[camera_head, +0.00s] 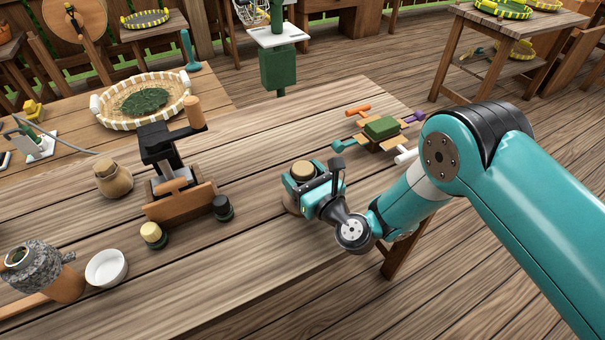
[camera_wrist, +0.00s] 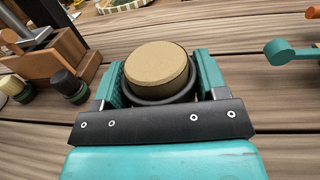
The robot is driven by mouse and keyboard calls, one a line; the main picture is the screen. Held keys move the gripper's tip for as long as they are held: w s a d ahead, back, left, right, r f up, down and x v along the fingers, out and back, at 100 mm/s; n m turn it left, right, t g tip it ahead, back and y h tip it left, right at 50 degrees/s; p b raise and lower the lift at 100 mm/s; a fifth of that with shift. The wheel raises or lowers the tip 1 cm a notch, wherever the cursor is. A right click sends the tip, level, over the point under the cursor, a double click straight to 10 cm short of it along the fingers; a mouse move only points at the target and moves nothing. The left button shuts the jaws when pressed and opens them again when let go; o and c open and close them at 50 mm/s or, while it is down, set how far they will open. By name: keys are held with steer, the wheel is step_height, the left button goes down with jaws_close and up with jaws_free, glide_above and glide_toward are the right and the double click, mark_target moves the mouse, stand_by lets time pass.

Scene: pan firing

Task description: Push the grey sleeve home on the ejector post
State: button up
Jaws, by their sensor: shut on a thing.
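The dark grey sleeve (camera_wrist: 160,100) shows in the wrist view as a round ring between the two teal fingers of my gripper (camera_wrist: 163,82). My gripper is shut on it from both sides. A tan, flat-topped round piece (camera_wrist: 157,66) stands inside the ring and rises above its rim. I cannot tell whether this is the top of the ejector post or something resting on it. In the head view my gripper (camera_head: 313,186) is low over the table, with the tan top (camera_head: 302,169) between its fingers. The lower part of the post and the sleeve's lower edge are hidden.
Left of my gripper stand a wooden press with a black lever (camera_head: 168,150), two small knobbed pieces (camera_head: 153,235) (camera_head: 223,208) and a corked jar (camera_head: 113,180). A green block with coloured handles (camera_head: 380,128) lies behind on the right.

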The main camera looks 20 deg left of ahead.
steer(key=shift+f+b, duration=0.8)
steer(key=shift+f, duration=0.2)
steer(key=o, duration=1.4)
steer(key=shift+s, duration=0.15)
